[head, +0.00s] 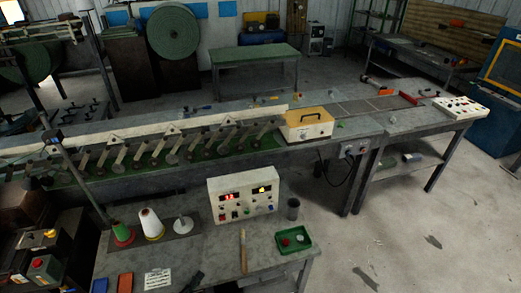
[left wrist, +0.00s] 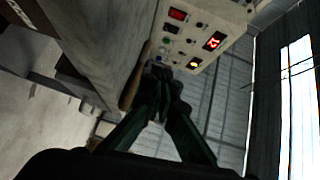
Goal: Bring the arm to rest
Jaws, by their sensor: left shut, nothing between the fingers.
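My left gripper (left wrist: 162,82) shows in the left wrist view with its dark fingers together and nothing between them. In that view it points towards the cream control box (left wrist: 205,32) with lit red displays. In the head view only a small dark part of my left gripper (head: 194,282) shows at the bottom edge, above the front of the grey bench (head: 215,262). The control box (head: 243,194) stands behind it and to the right there. My right gripper is in neither view.
A wooden-handled tool (head: 243,251), a green tray (head: 291,240) and a dark cup (head: 293,208) are on the bench. Thread cones (head: 151,224) stand at left. Orange (head: 125,282) and blue (head: 100,285) blocks and a paper label (head: 158,280) lie near the front. Floor at right is open.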

